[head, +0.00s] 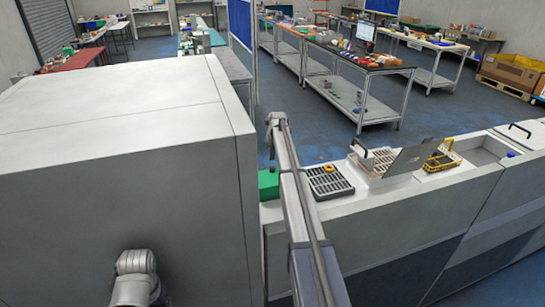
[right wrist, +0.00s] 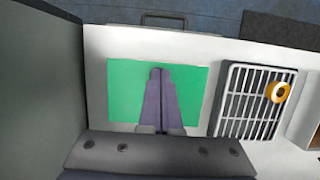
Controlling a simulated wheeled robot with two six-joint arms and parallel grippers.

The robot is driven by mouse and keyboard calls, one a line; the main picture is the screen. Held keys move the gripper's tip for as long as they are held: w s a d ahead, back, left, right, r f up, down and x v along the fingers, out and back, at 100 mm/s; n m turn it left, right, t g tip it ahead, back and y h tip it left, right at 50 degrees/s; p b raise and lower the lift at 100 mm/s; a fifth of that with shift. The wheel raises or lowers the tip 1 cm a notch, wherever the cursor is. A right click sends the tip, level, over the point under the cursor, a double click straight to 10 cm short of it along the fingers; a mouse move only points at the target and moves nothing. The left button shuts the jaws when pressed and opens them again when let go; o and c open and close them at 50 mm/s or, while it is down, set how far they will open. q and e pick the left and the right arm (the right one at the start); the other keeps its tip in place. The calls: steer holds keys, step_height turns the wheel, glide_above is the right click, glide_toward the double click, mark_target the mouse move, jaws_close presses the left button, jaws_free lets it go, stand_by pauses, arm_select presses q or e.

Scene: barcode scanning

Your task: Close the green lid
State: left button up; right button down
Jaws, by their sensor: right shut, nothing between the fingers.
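The green lid (right wrist: 130,85) shows in the right wrist view as a flat green rectangle on the white counter. In the head view the green lid (head: 268,184) is a small green patch beside my right arm, which hides part of it. My right gripper (right wrist: 160,72) is shut and empty, its two fingers together in front of the green surface. I cannot tell whether they touch it, nor how far the lid is tilted. In the head view the right fingers cannot be made out behind my arm.
A dark slotted tray (head: 328,182) with a yellow ring (right wrist: 278,91) stands right of the green area. A tall grey cabinet (head: 125,180) walls off the left side. Farther right are a tilted grey panel (head: 410,158) and a yellow basket (head: 441,160).

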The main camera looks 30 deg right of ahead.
stand_by(0.3)
steer(key=p+v, duration=0.7)
steer(key=shift+r, duration=0.35)
steer(key=shift+s, duration=0.15)
steer(key=shift+s+f, duration=0.1)
